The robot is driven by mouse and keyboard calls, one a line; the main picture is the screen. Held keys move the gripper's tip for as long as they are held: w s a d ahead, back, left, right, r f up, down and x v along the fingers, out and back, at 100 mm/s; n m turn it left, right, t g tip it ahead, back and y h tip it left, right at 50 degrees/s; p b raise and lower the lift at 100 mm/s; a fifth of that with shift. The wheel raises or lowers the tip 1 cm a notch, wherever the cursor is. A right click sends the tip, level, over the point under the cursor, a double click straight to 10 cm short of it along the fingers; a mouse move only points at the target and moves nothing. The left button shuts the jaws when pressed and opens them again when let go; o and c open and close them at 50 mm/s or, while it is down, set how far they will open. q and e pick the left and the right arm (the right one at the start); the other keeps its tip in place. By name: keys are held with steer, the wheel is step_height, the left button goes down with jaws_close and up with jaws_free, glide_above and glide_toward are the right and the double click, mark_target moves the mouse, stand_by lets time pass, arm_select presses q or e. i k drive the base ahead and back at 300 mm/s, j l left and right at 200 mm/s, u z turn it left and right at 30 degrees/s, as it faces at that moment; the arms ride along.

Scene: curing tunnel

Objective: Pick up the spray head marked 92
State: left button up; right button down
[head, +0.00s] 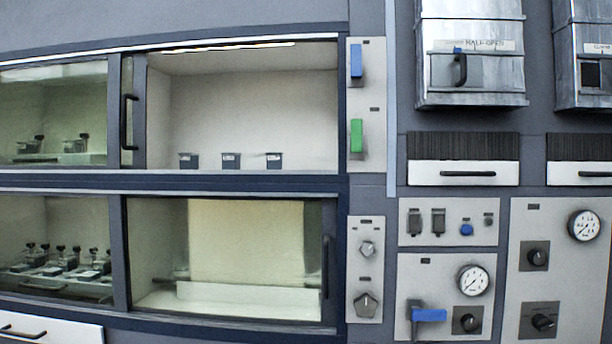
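I cannot make out a number 92 on anything. Three small dark blocks with pale labels, at the left (188,161), middle (231,161) and right (274,160), stand in a row on the floor of the upper compartment. Their labels are too small to read. Several dark fittings with knobs on top (60,258) stand on a rack behind the lower left pane. Two similar fittings, one at the left (33,146) and one at the right (77,145), are behind the upper left pane. Which of these are spray heads, I cannot tell. Neither gripper is in view.
The upper compartment (250,95) looks open at the front, its sliding door pushed left by the black handle (129,121). The lower right pane (230,255) looks shut. Control panels with blue and green levers, knobs and gauges (473,281) fill the right. Metal boxes (470,55) hang above.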

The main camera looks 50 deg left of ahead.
mark_target(273, 159)
steer(key=u, duration=2.05)
